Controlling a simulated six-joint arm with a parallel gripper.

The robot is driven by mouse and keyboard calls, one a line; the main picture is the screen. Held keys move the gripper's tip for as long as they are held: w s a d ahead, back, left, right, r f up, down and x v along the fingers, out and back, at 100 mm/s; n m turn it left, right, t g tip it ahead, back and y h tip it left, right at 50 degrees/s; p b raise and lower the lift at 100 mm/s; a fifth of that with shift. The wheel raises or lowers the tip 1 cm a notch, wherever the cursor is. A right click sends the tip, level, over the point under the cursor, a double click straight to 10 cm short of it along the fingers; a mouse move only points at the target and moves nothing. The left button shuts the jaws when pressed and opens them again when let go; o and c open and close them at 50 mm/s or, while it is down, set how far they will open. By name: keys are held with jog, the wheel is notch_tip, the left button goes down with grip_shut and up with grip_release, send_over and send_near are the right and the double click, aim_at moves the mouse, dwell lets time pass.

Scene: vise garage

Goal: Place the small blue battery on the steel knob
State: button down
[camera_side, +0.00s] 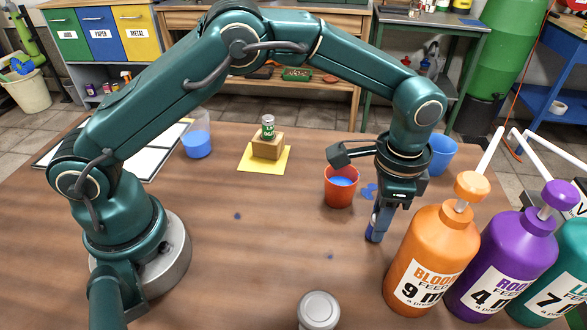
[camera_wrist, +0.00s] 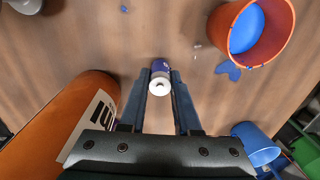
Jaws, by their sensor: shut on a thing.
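The small blue battery (camera_wrist: 160,67) is upright between my fingers, its pale round end facing the wrist camera. It also shows low beneath my gripper in the side view (camera_side: 374,233). My gripper (camera_wrist: 159,88) is shut on it and points straight down. I cannot tell whether the battery's bottom touches the table. The steel knob (camera_side: 319,309) is a grey round-topped piece at the front of the table, cut by the lower frame edge. It is apart from my gripper, toward the front left. A grey piece at the wrist view's top left (camera_wrist: 25,4) appears to be it.
An orange pump bottle (camera_side: 430,262) stands close right of my gripper, with purple and teal bottles beyond. An orange cup (camera_side: 341,188) of blue liquid and a blue cup (camera_side: 440,154) stand behind. Blue spills dot the wooden table (camera_side: 270,240). The front middle is mostly clear.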

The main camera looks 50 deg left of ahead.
jog(key=shift+r, duration=0.5)
notch_tip(320, 180, up, 2)
jog(key=shift+r, duration=0.2)
jog(key=a+r, duration=0.6)
jog(key=a, duration=0.5)
jog(key=s+d+r+m+h, duration=0.1)
jog(key=s+d+r+m, duration=0.25)
jog(key=s, duration=0.25)
jog(key=s+d+r+m, duration=0.3)
jog(key=s+r, duration=0.1)
jog(key=s, duration=0.2)
send_near(320, 310)
jog(key=shift+w+a+f, duration=0.25)
jog(key=shift+w+f, duration=0.05)
jog(key=shift+f, duration=0.1)
jog(key=shift+s+d+f, duration=0.15)
jog(key=shift+d+f, duration=0.2)
jog(key=shift+f, duration=1.85)
jog(key=shift+f, duration=0.15)
